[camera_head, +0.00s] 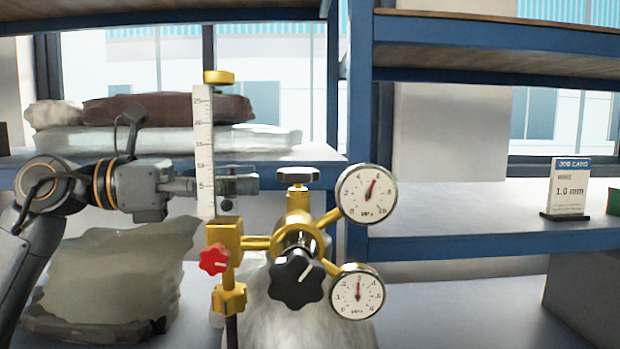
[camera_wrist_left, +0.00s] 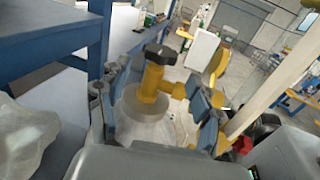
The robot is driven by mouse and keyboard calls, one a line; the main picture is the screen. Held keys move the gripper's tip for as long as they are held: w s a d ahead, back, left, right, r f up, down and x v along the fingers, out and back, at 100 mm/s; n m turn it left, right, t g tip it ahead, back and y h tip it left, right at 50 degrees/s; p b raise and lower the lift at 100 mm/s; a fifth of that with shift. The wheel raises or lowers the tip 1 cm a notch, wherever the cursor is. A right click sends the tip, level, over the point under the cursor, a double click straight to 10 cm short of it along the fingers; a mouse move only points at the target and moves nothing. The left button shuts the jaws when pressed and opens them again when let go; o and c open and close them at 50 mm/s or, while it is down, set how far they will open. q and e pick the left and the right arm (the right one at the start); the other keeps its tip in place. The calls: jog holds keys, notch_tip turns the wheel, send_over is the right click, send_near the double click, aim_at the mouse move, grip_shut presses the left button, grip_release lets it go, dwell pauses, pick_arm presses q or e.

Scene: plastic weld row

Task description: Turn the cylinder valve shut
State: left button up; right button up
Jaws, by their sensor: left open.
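The cylinder valve's dark handwheel (camera_head: 298,175) sits on top of a brass valve body (camera_head: 298,200) above a pale cylinder (camera_head: 275,295). My left gripper (camera_head: 245,184) reaches in from the left, its fingertips a little left of the handwheel and apart from it. It is open and empty, partly hidden behind the flow tube. In the left wrist view, the handwheel (camera_wrist_left: 160,54) and brass body (camera_wrist_left: 152,82) show ahead, between the two spread fingers (camera_wrist_left: 158,76). My right gripper is not in view.
A white scaled flow tube (camera_head: 204,140) stands in front of my left gripper. Two gauges (camera_head: 366,194) (camera_head: 357,291), a black knob (camera_head: 296,279) and a red knob (camera_head: 214,260) surround the valve. Wrapped bundles (camera_head: 120,275) lie at left. A job card (camera_head: 568,188) stands right.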

aim_at(314, 169)
pick_arm(q)
jog(key=d+p, duration=0.1)
jog(key=d, duration=0.2)
jog(key=w+d+p, duration=0.1)
jog(key=d, duration=0.2)
jog(key=d+p, duration=0.1)
jog(key=d, duration=0.3)
jog(key=shift+w+r+p, duration=0.15)
jog(key=shift+w+p, duration=0.15)
jog(key=shift+w, duration=0.1)
jog(key=shift+w+d, duration=0.2)
jog(key=shift+d, duration=0.45)
jog(key=shift+c, duration=0.5)
jog(key=c, duration=1)
jog(key=shift+d, duration=0.1)
jog(key=shift+c, duration=0.4)
jog(key=shift+f, duration=0.2)
jog(key=shift+c, duration=0.6)
